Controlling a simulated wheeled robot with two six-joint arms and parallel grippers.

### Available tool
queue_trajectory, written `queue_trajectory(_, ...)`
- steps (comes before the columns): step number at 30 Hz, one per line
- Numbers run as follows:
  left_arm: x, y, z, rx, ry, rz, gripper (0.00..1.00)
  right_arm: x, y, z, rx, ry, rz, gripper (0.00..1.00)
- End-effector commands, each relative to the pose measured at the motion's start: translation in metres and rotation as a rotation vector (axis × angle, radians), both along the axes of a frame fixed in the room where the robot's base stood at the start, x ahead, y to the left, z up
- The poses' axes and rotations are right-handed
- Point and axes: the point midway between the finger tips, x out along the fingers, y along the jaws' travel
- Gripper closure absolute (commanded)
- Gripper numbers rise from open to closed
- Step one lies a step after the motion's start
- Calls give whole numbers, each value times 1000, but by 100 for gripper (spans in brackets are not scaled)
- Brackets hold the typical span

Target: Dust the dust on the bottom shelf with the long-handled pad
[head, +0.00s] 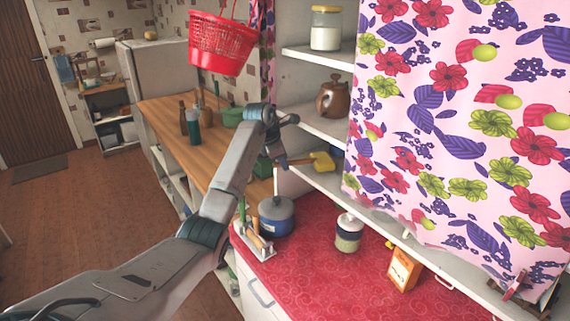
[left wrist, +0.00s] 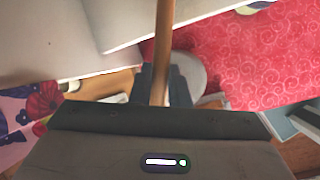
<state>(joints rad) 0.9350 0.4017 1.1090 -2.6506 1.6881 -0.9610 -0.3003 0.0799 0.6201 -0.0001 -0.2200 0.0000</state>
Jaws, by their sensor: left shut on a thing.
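My left gripper (head: 281,160) is at the open left end of the shelves, and is shut on a brown wooden handle (left wrist: 163,45), which also shows in the left wrist view between my fingers (left wrist: 162,88). A yellow pad (head: 322,162) is just right of the gripper, over the bottom shelf (head: 328,184), and looks to be the head of the long-handled pad. Whether the pad touches the shelf I cannot tell. I make out no dust; a flowered curtain (head: 460,130) hides the shelf's right part. My right gripper is not in view.
Below the shelf, the red counter (head: 310,265) bears a blue pot (head: 276,216), a jar (head: 348,234) and an orange box (head: 403,270). A brown jug (head: 334,97) stands on the shelf above. A red basket (head: 220,44) hangs at the upper left.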

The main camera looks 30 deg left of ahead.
Motion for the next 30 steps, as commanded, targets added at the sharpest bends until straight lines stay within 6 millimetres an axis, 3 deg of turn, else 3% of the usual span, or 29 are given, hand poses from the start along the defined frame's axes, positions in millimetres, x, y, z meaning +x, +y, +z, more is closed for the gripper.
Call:
queue_trajectory(5, 1, 2, 1, 0, 0, 1, 100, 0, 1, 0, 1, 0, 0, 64)
queue_trajectory(30, -13, -35, 5, -1, -1, -3, 100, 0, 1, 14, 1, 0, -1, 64)
